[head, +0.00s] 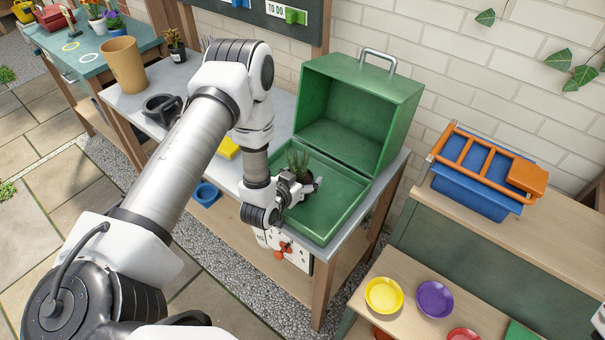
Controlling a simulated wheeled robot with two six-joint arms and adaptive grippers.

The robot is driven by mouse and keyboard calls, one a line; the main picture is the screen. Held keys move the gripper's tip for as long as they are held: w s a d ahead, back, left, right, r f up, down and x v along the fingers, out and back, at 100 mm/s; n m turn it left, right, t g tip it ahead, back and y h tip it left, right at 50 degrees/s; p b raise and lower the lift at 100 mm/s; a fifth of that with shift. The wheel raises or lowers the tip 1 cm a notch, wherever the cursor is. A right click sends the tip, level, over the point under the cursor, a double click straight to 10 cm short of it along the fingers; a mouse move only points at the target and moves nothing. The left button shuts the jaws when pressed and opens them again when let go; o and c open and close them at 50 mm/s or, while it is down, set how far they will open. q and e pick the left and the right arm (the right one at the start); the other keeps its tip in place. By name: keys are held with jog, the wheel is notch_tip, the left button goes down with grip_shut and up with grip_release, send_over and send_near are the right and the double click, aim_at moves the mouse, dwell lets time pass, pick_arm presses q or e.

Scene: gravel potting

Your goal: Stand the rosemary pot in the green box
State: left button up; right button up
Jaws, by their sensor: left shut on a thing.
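The green box (345,212) stands on the grey-topped bench with its lid swung up at the back, so its shallow base lies open. The rosemary pot (299,162) shows as an upright tuft of green needles over the left part of that base. My left gripper (304,185) is shut on the pot, with the arm reaching in from the left. The gripper hides most of the pot. I cannot tell whether the pot touches the box floor. My right gripper is not in view.
A tan pot (123,64), a dark mug-like container (162,107), a yellow block (228,148) and a small potted plant (175,44) are on the bench left of the box. A blue crate (470,190) and coloured saucers are on the right-hand shelves.

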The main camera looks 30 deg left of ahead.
pick_arm(q)
jog(key=shift+f, duration=0.15)
jog(key=o, duration=1.3)
